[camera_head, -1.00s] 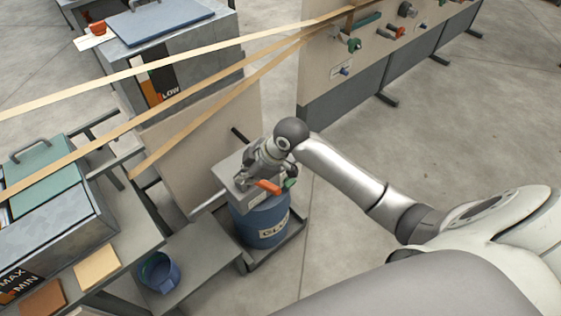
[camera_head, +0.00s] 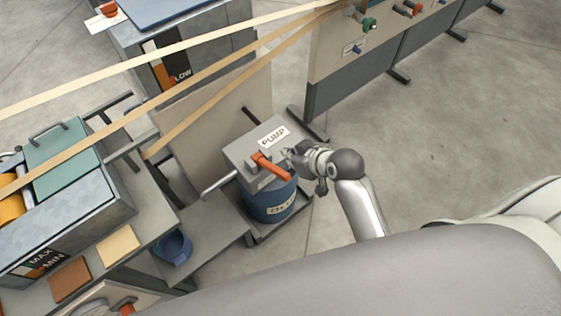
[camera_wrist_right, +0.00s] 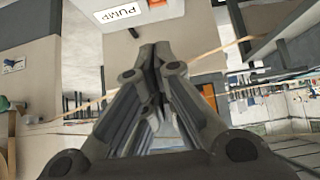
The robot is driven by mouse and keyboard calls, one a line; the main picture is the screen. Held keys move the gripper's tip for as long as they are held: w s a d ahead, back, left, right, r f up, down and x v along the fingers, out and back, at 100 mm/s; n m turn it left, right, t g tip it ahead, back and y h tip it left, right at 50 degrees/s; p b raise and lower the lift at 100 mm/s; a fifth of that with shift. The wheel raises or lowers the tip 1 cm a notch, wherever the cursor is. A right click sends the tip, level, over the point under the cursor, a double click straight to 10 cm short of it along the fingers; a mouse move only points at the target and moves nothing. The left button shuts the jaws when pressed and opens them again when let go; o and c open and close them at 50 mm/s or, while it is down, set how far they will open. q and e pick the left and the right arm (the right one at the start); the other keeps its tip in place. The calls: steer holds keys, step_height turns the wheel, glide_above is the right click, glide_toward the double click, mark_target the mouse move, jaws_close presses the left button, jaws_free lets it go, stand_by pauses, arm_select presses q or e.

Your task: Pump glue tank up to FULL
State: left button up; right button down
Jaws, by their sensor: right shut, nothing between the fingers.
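The grey pump box (camera_head: 240,152), with a white PUMP label (camera_head: 274,137) and an orange handle (camera_head: 270,168), sits on a blue barrel (camera_head: 273,202) with partly legible lettering. My right gripper (camera_head: 287,155) is shut and empty, just right of the handle; I cannot tell if they touch. In the right wrist view the shut fingertips (camera_wrist_right: 158,52) point toward the pump box (camera_wrist_right: 150,22), whose orange part (camera_wrist_right: 157,3) is cut by the top edge. A grey tank (camera_head: 212,50) at the back left has a gauge (camera_head: 166,68) with orange low down and LOW visible. My left gripper is not in view.
Pale strips (camera_head: 170,48) run across above the tank and pump. At left stands a trough (camera_head: 70,225) with a MAX/MIN gauge (camera_head: 40,262). A blue cup (camera_head: 173,247) stands left of the barrel. A panel with knobs (camera_head: 340,50) stands behind. The floor at right is clear.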

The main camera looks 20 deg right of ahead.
glide_above(280, 171)
steer(key=w, duration=0.2)
steer(key=f, duration=0.4)
steer(key=f+p, duration=0.1)
steer(key=f, duration=0.2)
steer(key=shift+w+a+f, duration=0.1)
steer(key=shift+w+a, duration=0.1)
steer(key=shift+a, duration=0.2)
steer(key=shift+s+d+f+p, duration=0.15)
steer(key=shift+s+f, duration=0.2)
steer(key=shift+f, duration=0.2)
steer(key=shift+s+d+f+p, duration=0.15)
steer(key=shift+s+f, duration=0.15)
steer(key=shift+f, duration=0.25)
steer(key=shift+s+d+f, duration=0.1)
steer(key=shift+s+f, duration=0.3)
steer(key=shift+f, duration=0.2)
steer(key=shift+f, duration=0.1)
